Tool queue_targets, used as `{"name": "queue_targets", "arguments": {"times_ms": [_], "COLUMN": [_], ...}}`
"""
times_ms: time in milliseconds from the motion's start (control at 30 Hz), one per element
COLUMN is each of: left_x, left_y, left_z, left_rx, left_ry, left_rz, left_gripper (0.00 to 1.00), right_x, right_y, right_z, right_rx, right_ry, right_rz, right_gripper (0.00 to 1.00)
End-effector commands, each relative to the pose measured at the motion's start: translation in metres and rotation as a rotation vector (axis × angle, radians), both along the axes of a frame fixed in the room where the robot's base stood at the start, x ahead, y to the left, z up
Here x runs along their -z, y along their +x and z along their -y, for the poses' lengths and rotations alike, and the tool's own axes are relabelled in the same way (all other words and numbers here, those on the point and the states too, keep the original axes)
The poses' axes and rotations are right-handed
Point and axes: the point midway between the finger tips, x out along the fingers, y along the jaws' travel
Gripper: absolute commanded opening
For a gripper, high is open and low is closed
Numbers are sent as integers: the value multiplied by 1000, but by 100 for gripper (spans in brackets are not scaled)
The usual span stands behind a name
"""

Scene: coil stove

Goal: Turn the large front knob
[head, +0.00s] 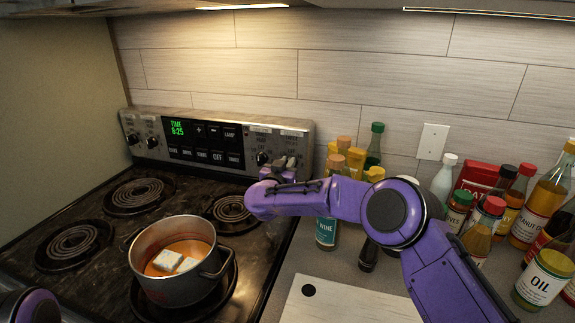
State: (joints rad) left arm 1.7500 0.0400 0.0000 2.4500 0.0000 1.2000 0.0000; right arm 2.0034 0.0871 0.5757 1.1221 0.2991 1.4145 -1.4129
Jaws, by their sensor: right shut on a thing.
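The coil stove's back panel (215,118) carries knobs at both ends. On the left end are two dark knobs (152,142). On the right end one dark knob (262,158) shows just left of my right gripper (285,165). My right gripper is at the panel's right end, shut on a knob there; its fingers and wrist hide most of that knob, and its angle cannot be read. Part of my left arm shows in the lower left corner; its gripper is out of view.
Bottles (375,145) crowd the counter behind and right of my right arm, with an oil bottle (543,280) at the right edge. A white board (345,302) lies on the counter in front.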

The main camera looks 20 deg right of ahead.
Motion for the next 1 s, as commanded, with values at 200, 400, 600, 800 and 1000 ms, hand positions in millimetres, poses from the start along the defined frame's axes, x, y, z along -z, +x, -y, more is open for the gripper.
{"name": "queue_targets", "arguments": {"times_ms": [200, 400, 600, 800, 1000], "left_x": [6, 17, 30, 45, 61], "left_y": [0, 0, 0, 0, 0], "left_z": [0, 0, 0, 0, 0], "left_rx": [0, 0, 0, 0, 0], "left_ry": [0, 0, 0, 0, 0], "left_rz": [0, 0, 0, 0, 0], "left_gripper": [43, 43, 43, 43, 43], "right_x": [3, 5, 6, 9, 11], "right_y": [-1, -2, -4, -5, -6], "right_z": [2, 4, 6, 7, 9], "right_rx": [1, 0, 0, -1, -1], "right_ry": [59, 178, 333, 491, 650], "right_rz": [38, 118, 223, 329, 435], "right_gripper": [0, 0, 0, 0, 0]}}
